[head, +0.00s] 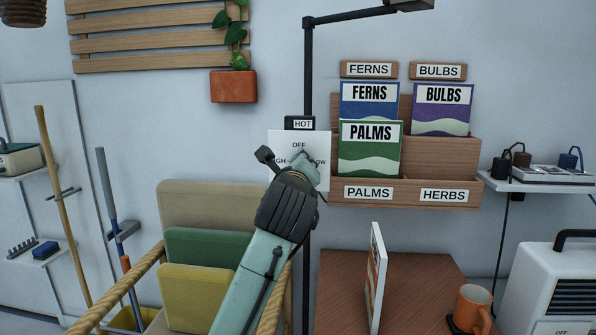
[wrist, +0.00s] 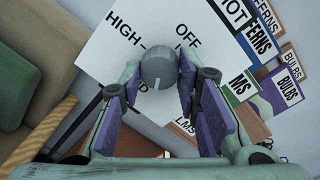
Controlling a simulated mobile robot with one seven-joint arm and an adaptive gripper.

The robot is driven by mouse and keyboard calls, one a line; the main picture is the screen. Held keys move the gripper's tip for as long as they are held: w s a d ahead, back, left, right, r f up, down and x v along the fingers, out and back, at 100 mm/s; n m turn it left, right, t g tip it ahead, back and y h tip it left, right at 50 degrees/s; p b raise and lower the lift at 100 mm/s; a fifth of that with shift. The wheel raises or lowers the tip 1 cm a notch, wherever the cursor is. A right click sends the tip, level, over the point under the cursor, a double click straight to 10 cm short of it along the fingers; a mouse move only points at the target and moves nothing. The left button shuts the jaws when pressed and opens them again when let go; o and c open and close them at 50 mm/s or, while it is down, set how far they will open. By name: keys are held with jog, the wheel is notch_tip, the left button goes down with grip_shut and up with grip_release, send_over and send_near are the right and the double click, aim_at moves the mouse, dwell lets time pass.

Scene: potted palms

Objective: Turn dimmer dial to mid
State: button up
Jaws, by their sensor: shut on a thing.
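The dimmer dial (wrist: 158,66) is a round grey knob on a white plate (wrist: 100,62), seen between my fingertips in the wrist view. A pale pointer mark on it points down in that view, away from the OFF label at its upper right. HIGH is printed at its upper left. Part of a label ending in D shows just below the dial; LOW is hidden there. My gripper (wrist: 158,80) is shut on the dial, one finger on each side.
A HOT sign (head: 300,123) is above the plate, by a black lamp post (head: 308,70). A wooden seed-packet rack (head: 440,155) is close on the right.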

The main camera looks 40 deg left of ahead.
jog(key=m+b, duration=0.1)
jog(key=m, duration=0.5)
jog(key=shift+f+y, duration=0.1)
jog(key=shift+y, duration=0.2)
dwell(0.4)
jog(key=o, duration=1.2)
jog(key=shift+c, duration=0.2)
jog(key=v, duration=1.2)
jog(key=shift+a, duration=0.15)
